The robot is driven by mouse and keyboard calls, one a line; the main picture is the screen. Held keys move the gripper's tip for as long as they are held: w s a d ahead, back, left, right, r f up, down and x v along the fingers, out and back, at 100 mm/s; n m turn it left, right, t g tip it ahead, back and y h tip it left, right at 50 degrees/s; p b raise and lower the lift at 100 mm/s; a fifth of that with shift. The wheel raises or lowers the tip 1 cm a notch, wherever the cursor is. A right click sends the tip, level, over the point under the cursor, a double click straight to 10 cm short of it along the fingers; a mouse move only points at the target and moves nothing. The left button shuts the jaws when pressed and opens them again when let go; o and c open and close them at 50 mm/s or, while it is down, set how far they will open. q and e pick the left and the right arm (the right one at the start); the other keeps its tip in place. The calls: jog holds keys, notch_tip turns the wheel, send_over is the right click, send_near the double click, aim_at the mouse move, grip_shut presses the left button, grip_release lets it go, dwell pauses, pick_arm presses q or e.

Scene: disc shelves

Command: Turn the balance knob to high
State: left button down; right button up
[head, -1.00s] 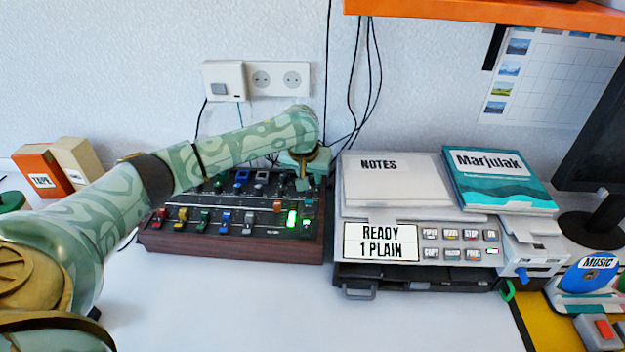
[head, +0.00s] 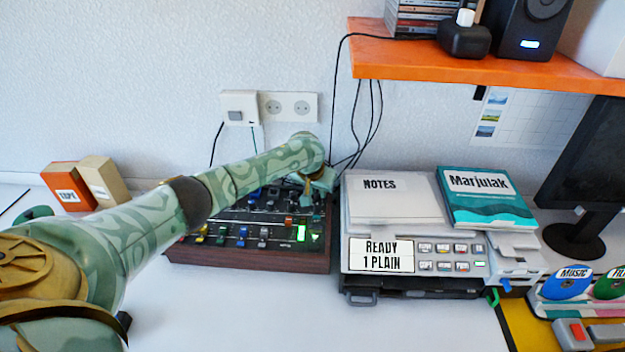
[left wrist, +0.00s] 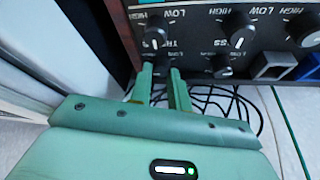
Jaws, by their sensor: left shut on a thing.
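The control box (head: 250,258) has a dark panel with sliders, switches and a dark red-brown wooden body. It stands against the wall left of the printer. My left gripper (head: 318,188) is at its back right corner. In the left wrist view, my left gripper's two green fingers (left wrist: 161,78) are closed around a small black knob (left wrist: 160,67) at the panel's edge. The fingers hide most of this knob and I cannot read its label. A larger black knob (left wrist: 155,38) with LOW and HIGH marks sits just beyond it. My right gripper is not in view.
A second small knob (left wrist: 222,66) is close to the fingers. Loose black cables (left wrist: 215,100) hang behind the box. The printer (head: 455,245) stands close to the box's right side. An orange shelf (head: 480,55) overhangs at upper right. The white desk in front is clear.

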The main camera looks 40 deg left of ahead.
pick_arm(q)
jog(key=shift+r+m+h+p, duration=0.1)
jog(key=shift+m+h+p, duration=0.2)
jog(key=shift+m+p, duration=0.5)
jog(key=shift+s+f+m+h+b, duration=0.3)
jog(key=shift+f+m+b, duration=0.1)
jog(key=shift+m, duration=0.5)
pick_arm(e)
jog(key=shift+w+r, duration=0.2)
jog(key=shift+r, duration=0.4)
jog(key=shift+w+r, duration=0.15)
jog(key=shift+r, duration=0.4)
pick_arm(q)
jog(key=shift+s+f, duration=0.1)
jog(key=c, duration=1.6)
grip_release()
jog(key=shift+a, duration=0.1)
